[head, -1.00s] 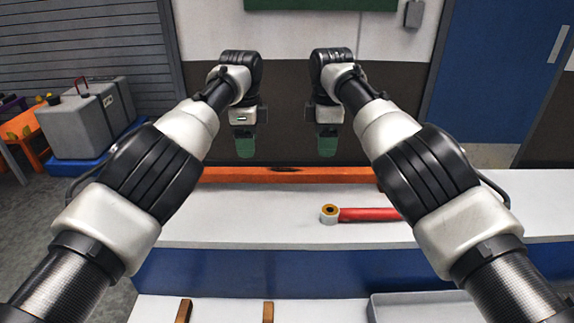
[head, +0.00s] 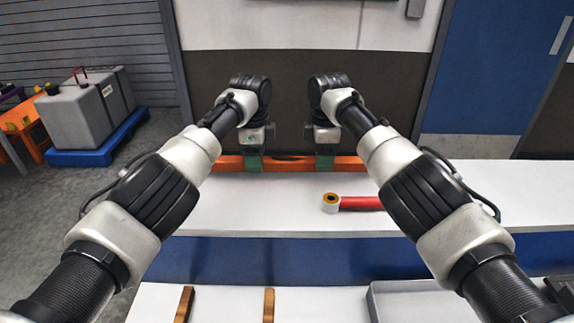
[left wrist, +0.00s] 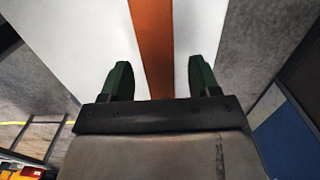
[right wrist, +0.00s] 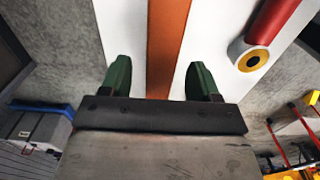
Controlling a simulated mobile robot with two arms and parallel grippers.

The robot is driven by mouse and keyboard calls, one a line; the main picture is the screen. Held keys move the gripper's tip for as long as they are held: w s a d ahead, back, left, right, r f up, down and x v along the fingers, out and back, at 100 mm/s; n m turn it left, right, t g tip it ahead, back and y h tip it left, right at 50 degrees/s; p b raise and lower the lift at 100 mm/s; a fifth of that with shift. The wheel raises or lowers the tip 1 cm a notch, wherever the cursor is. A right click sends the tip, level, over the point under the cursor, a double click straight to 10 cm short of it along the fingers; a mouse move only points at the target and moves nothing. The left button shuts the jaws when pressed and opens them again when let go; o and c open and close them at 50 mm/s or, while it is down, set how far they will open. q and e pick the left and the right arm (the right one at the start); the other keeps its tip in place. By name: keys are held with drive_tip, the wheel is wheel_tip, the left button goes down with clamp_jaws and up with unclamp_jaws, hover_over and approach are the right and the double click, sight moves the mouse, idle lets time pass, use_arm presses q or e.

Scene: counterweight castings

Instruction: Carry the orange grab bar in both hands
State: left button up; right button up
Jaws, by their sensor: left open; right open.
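The orange grab bar (head: 298,163) lies lengthwise along the back of the white table. My left gripper (head: 253,162) is over its left part and my right gripper (head: 325,162) is over it further right. In the left wrist view the bar (left wrist: 153,50) runs between the two green fingers of my open left gripper (left wrist: 158,80), with gaps on both sides. In the right wrist view the bar (right wrist: 166,50) runs between the green fingers of my open right gripper (right wrist: 160,80), also with gaps. Neither gripper is closed on the bar.
A red cylinder with a white and yellow end (head: 331,203) lies on the table in front of the bar, towards the right. A grey tray (head: 405,300) and two brown strips are at the near edge. A grey case (head: 85,112) stands on a blue pallet at left.

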use_arm(q)
drive_tip(key=shift+f, duration=1.6)
use_arm(e)
drive_tip(key=shift+f, duration=1.6)
use_arm(q)
clamp_jaws()
use_arm(e)
clamp_jaws()
use_arm(q)
drive_tip(key=shift+r, duration=0.1)
use_arm(e)
drive_tip(key=shift+r, duration=0.15)
